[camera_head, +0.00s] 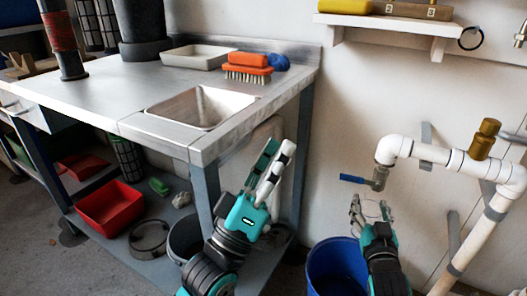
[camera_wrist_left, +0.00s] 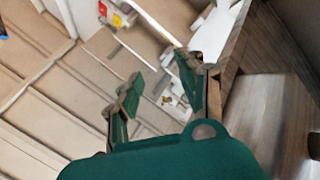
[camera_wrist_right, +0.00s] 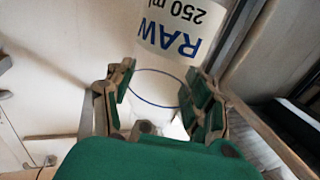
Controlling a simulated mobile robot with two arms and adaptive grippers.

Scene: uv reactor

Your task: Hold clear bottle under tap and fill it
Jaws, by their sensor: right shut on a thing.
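My right gripper (camera_head: 372,212) is shut on the clear bottle (camera_head: 376,209), just below the tap (camera_head: 379,178) with the blue lever. The bottle is see-through and faint in the head view. In the right wrist view the bottle (camera_wrist_right: 158,88) stands between my right gripper's fingers (camera_wrist_right: 158,95), with a white "RAW 250 ml" label and a blue line around it. I cannot tell any water stream or fill level. My left gripper (camera_head: 277,160) is open and empty, raised in front of the steel table's right end; its parted fingers (camera_wrist_left: 155,92) show in the left wrist view.
A blue bucket (camera_head: 338,268) stands on the floor below the tap. White pipe (camera_head: 428,153) with a brass fitting (camera_head: 484,138) runs along the wall at right. The steel sink table (camera_head: 130,87) holds a tray and orange brush (camera_head: 248,68). A shelf (camera_head: 388,22) hangs above.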

